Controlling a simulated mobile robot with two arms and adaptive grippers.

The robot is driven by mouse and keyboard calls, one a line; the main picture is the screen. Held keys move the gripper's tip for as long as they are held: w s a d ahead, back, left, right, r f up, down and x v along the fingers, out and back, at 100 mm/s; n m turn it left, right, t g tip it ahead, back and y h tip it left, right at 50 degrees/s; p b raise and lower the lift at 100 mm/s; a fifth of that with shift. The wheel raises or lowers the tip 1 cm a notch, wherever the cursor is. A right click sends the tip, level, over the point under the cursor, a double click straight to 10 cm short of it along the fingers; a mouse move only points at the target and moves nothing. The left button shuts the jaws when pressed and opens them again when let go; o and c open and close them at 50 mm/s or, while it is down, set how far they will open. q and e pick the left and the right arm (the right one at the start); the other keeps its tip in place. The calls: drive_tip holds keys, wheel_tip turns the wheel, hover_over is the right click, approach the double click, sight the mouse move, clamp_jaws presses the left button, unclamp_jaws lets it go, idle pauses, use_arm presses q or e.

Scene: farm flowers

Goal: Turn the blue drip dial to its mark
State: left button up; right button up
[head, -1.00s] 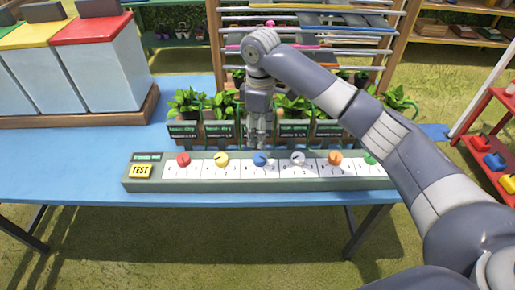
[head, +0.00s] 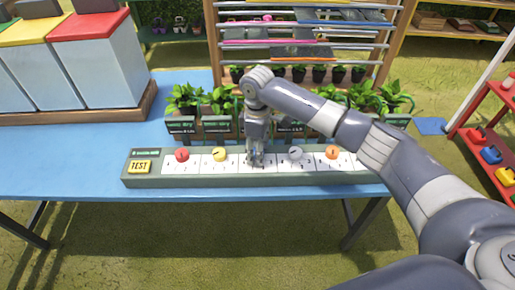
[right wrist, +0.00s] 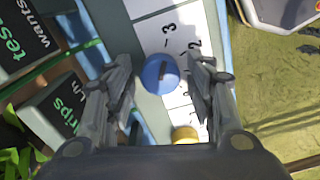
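A long grey-green control panel (head: 225,181) lies along the front of the blue table, with a row of coloured dials on white scales. The blue dial (right wrist: 161,73) shows in the right wrist view, with a dark pointer line on top and printed numbers, among them a 3 and a 2, beside it. My right gripper (head: 256,161) points down over it and hides most of it in the head view. In the right wrist view the fingers of my right gripper (right wrist: 162,75) are apart, one on each side of the dial, with visible gaps. My left gripper is not in view.
Red (head: 182,155), yellow (head: 219,154), white (head: 296,153) and orange (head: 332,152) dials flank the blue one. A yellow TEST button (head: 140,167) sits at the panel's left end. Potted plants (head: 185,98) with signs stand close behind the panel. Lidded bins (head: 95,60) stand at left.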

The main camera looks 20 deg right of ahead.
drive_tip(key=c, duration=0.7)
drive_tip(key=shift+a+r+m+p, duration=0.1)
drive_tip(key=shift+r+m+p, duration=0.25)
drive_tip(key=shift+p, duration=0.55)
drive_tip(key=m+p, duration=0.4)
drive_tip(key=p, duration=0.2)
drive_tip(key=shift+s, duration=0.1)
use_arm(q)
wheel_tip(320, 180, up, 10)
drive_tip(key=p, duration=0.2)
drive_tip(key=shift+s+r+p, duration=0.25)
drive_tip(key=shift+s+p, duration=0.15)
use_arm(e)
drive_tip(key=shift+f+m, duration=0.15)
drive_tip(key=shift+m, duration=0.7)
drive_tip(key=shift+f+m, duration=0.15)
drive_tip(key=shift+m, duration=0.65)
drive_tip(key=o, duration=1.1)
drive_tip(key=shift+c, duration=0.2)
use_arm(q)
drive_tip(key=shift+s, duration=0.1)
use_arm(e)
wheel_tip(320, 180, up, 12)
